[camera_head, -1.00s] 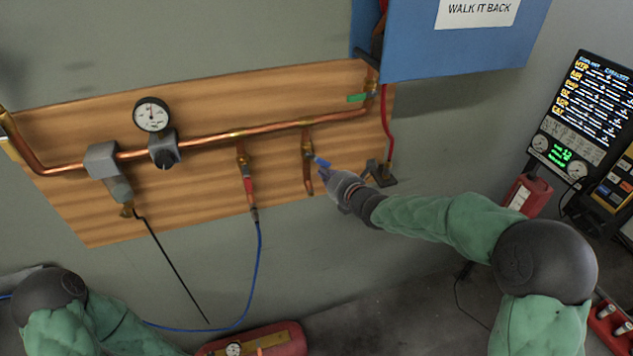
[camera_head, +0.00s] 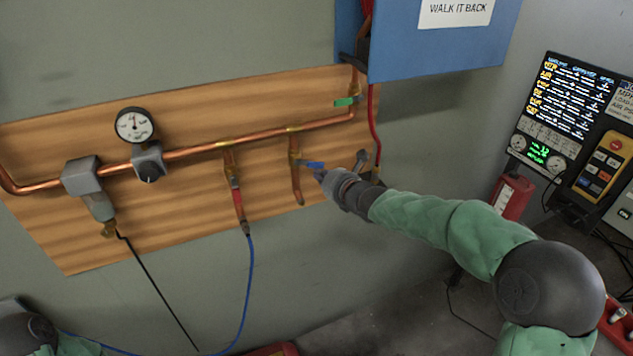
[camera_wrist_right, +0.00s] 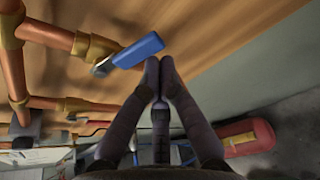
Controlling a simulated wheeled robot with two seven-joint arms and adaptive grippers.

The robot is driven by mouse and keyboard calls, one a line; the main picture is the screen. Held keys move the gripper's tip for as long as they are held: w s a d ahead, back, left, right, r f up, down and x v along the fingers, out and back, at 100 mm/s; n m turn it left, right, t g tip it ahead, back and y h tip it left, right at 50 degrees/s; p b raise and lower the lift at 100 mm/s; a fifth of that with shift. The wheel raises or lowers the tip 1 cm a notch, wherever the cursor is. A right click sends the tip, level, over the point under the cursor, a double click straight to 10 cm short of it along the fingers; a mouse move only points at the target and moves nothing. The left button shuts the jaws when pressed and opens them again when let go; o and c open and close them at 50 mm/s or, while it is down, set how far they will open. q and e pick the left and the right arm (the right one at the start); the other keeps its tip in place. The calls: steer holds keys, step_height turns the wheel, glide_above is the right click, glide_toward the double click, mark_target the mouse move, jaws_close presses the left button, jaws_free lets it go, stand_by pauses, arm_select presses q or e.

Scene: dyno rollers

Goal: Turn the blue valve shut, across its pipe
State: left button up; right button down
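The blue valve handle (camera_head: 313,164) sits on the short copper drop pipe (camera_head: 297,187) on the wooden board. In the head view it points right from the pipe, roughly crosswise, dipping slightly. My right gripper (camera_head: 321,174) is at the handle's outer end. In the right wrist view the blue handle (camera_wrist_right: 138,50) lies just up and left of my right fingertips (camera_wrist_right: 159,66), which are together with nothing seen between them. Whether they touch the handle I cannot tell. My left gripper is out of view; only part of that arm shows at the lower left.
A green handle (camera_head: 345,102) is higher on the board, below the blue box (camera_head: 440,45). A red hose (camera_head: 374,125) hangs to its right. A red-fitted drop with a blue hose (camera_head: 249,280) is left of the valve. A gauge (camera_head: 134,125) stands farther left.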

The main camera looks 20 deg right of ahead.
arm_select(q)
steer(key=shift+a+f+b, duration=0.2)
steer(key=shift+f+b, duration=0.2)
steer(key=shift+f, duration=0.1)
arm_select(e)
steer(key=shift+d+r, duration=0.4)
steer(key=shift+r, duration=0.4)
step_height(320, 180, down, 5)
steer(key=b, duration=0.6)
arm_select(q)
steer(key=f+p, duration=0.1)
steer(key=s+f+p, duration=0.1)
steer(key=p, duration=0.1)
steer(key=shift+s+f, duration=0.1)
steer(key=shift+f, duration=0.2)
arm_select(e)
steer(key=a+r+v, duration=0.1)
steer(key=v, duration=0.9)
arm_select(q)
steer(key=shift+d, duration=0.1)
arm_select(e)
steer(key=shift+a, duration=0.1)
